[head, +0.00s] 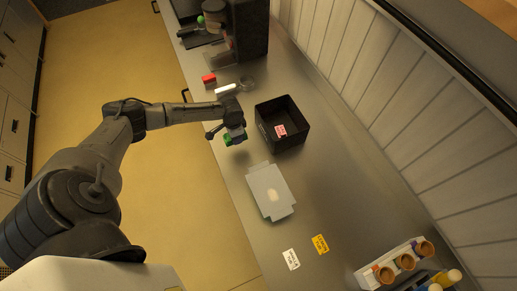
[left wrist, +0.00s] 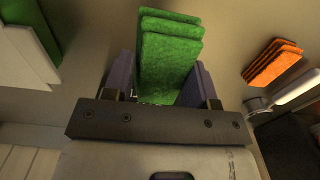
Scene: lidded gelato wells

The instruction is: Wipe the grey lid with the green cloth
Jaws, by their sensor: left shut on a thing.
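My left gripper (head: 235,135) is shut on the folded green cloth (head: 229,140) and holds it over the steel counter, above the lid in the picture. In the left wrist view the green cloth (left wrist: 170,55) sits between the two fingers (left wrist: 163,88), its folded layers standing out past them. The grey lid (head: 262,182) lies flat on the counter, apart from the cloth. A pale smudge (head: 273,196) shows near its middle. My right gripper is not in view.
A black open bin (head: 282,125) with a red label stands right of the gripper. An orange-red folded cloth (head: 209,79) and a white-handled tool (head: 225,90) lie beyond. Two cards (head: 291,259) (head: 320,244) and a cone rack (head: 390,265) lie nearer.

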